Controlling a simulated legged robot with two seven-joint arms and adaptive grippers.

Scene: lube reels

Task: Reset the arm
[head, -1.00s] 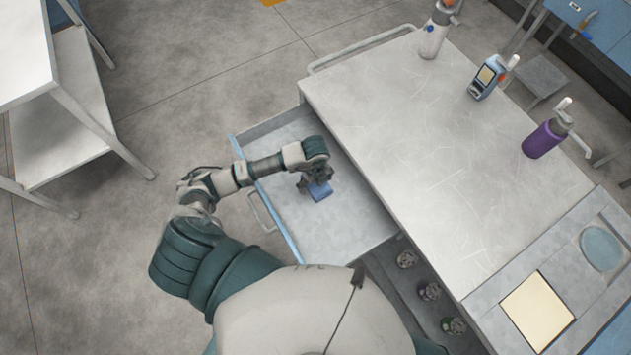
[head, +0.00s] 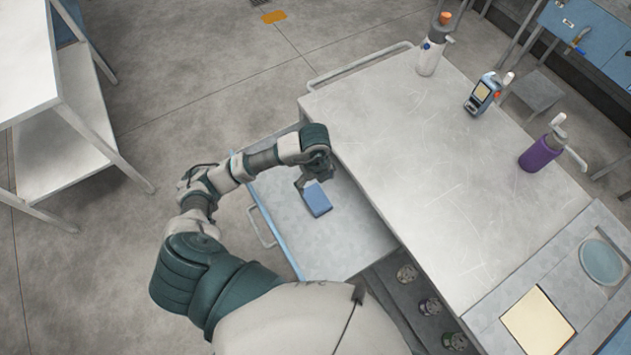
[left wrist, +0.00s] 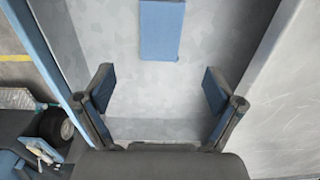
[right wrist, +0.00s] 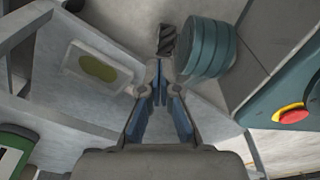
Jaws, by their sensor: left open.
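My left gripper (head: 308,178) hangs over the pulled-out drawer (head: 345,247), partly hidden by its own wrist in the head view. In the left wrist view the left gripper (left wrist: 160,90) is open, its two fingers wide apart with nothing between them. A blue block (head: 317,200) lies flat on the drawer floor, apart from the fingers; it also shows ahead of them in the left wrist view (left wrist: 161,30). My right gripper (right wrist: 160,88) shows only in the right wrist view, its fingertips together and nothing seen between them.
The worktop (head: 425,150) beside the drawer holds a white bottle (head: 432,55), a blue handheld device (head: 481,95) and a purple bottle (head: 541,153). Several small items stand in a lower compartment (head: 407,274). A white shelf rack (head: 68,125) stands at left, with clear floor between.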

